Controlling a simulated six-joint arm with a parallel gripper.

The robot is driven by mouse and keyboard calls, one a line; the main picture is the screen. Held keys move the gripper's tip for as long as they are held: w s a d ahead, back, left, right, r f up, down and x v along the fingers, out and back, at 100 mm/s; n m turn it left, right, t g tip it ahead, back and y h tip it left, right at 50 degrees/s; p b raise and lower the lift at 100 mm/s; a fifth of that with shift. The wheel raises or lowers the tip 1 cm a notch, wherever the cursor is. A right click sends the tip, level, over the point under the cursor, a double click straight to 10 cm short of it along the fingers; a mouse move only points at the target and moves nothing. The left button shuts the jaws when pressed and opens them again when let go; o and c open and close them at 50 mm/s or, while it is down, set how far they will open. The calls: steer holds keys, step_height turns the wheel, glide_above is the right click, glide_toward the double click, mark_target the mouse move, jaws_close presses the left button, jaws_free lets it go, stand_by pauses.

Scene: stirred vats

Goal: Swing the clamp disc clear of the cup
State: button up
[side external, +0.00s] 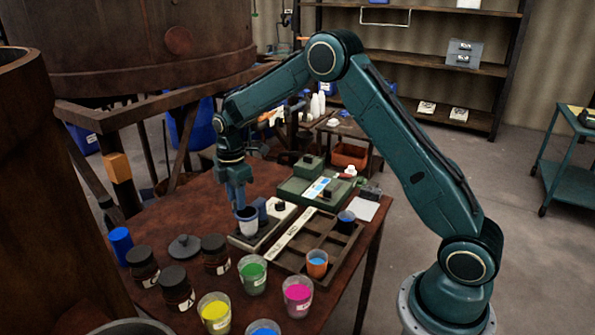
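A small pale cup (248,224) stands on a low device with a light top (271,222) on the brown table. The cup's top looks dark, and I cannot tell whether that is the clamp disc or the cup's opening. A blue-grey upright part (261,209) stands just right of the cup. My teal gripper (238,203) points down at the cup's upper left edge, very close to it. Its fingers overlap the cup in this view, so contact and finger gap are unclear.
Cups of green (253,275), yellow (215,313) and magenta (298,297) and several dark jars (177,288) stand in front. A green instrument (305,190) sits behind.

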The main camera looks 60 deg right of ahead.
steer(key=shift+f, duration=0.2)
jaws_close()
